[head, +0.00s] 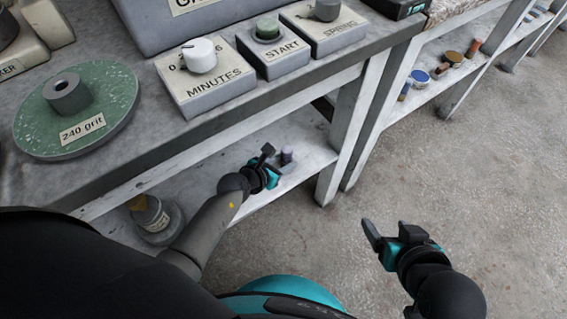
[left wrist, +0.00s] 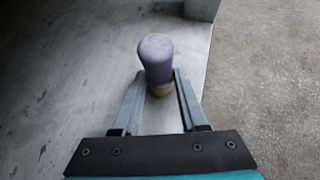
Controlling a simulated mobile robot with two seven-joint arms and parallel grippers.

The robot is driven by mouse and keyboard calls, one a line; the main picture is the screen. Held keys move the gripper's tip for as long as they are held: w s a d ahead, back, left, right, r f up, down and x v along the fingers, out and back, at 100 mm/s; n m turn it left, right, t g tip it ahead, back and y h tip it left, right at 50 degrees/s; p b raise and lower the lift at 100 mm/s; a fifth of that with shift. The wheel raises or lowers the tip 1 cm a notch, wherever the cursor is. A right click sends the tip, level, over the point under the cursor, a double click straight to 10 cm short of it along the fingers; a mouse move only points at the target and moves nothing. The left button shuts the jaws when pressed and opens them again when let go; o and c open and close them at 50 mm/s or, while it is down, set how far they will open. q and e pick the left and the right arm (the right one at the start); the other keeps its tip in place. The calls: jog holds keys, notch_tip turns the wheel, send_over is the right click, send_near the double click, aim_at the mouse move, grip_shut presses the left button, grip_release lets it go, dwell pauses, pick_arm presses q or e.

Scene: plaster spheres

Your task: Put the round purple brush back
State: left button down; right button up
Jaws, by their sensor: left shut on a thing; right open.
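The round purple brush (left wrist: 156,58) stands upright between the fingers of my left gripper (left wrist: 160,88) in the left wrist view. In the head view the brush (head: 287,155) shows small on the lower shelf, beside my left gripper (head: 275,163). The left gripper is shut on it. Whether its base touches the shelf is hard to tell. My right gripper (head: 386,232) is open and empty above the floor at the right.
The lower shelf (head: 300,140) lies under the bench, with a bench leg (head: 340,140) to the right of the brush. A jar-like container (head: 155,218) stands on it at the left. Boxes marked MINUTES (head: 205,85), START and SPRING stand on the bench top. Another shelf (head: 425,95) at the right holds several small items.

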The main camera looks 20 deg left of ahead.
pick_arm(q)
jog(key=shift+f, duration=0.15)
pick_arm(e)
jog(key=shift+w+a, duration=0.25)
jog(key=shift+a, duration=0.05)
pick_arm(q)
jog(key=shift+f, duration=0.1)
pick_arm(e)
jog(key=shift+t, duration=0.3)
pick_arm(q)
jog(key=shift+c, duration=2.2)
grip_release()
pick_arm(e)
jog(key=shift+w+a, duration=0.1)
